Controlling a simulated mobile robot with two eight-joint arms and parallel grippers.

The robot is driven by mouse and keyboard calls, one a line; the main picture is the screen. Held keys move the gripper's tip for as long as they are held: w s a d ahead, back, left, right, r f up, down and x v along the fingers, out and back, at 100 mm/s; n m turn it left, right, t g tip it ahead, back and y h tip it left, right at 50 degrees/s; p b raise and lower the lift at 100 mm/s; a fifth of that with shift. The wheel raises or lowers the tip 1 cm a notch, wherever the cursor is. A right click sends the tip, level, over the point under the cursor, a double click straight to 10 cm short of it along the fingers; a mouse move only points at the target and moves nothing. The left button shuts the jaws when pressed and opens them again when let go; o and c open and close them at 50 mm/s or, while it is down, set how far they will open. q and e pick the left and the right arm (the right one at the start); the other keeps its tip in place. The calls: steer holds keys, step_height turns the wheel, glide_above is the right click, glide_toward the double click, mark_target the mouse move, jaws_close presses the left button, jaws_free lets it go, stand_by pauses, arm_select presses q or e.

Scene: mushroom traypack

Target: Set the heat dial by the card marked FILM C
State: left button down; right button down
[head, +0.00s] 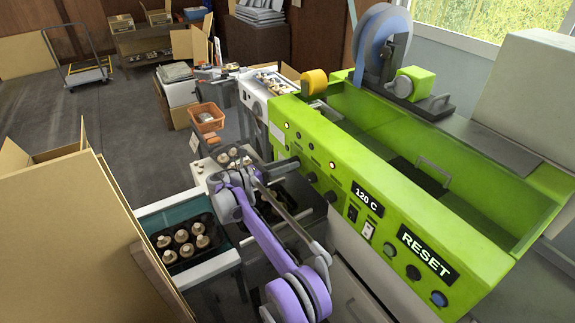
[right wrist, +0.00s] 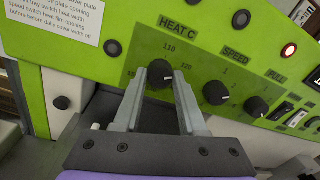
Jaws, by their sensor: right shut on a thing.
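The heat dial (right wrist: 159,78) is a black knob under the words HEAT C on the green panel (right wrist: 135,45). Marks 110 and 120 show around it; a left mark is partly hidden. My right gripper (right wrist: 168,78) has its two grey fingers on either side of the dial, shut on it. In the head view my right gripper (head: 291,164) is at the front of the green machine (head: 325,150), with the dial hidden there. A display (head: 368,200) reads 120 C. I see no card that reads FILM C. My left gripper is not in view.
A SPEED knob (right wrist: 215,92) and another black knob (right wrist: 256,106) sit right of the heat dial. A white text notice (right wrist: 62,22) is at upper left. A RESET label (head: 426,254) is at the panel's right. A mushroom tray (head: 165,268) stands left of my arm.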

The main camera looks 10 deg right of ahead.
stand_by(0.3)
steer(key=shift+c, duration=2.4)
jaws_free()
steer(key=shift+a, duration=0.1)
steer(key=v, duration=1)
steer(key=shift+s+a, duration=0.15)
steer(key=shift+a, duration=0.15)
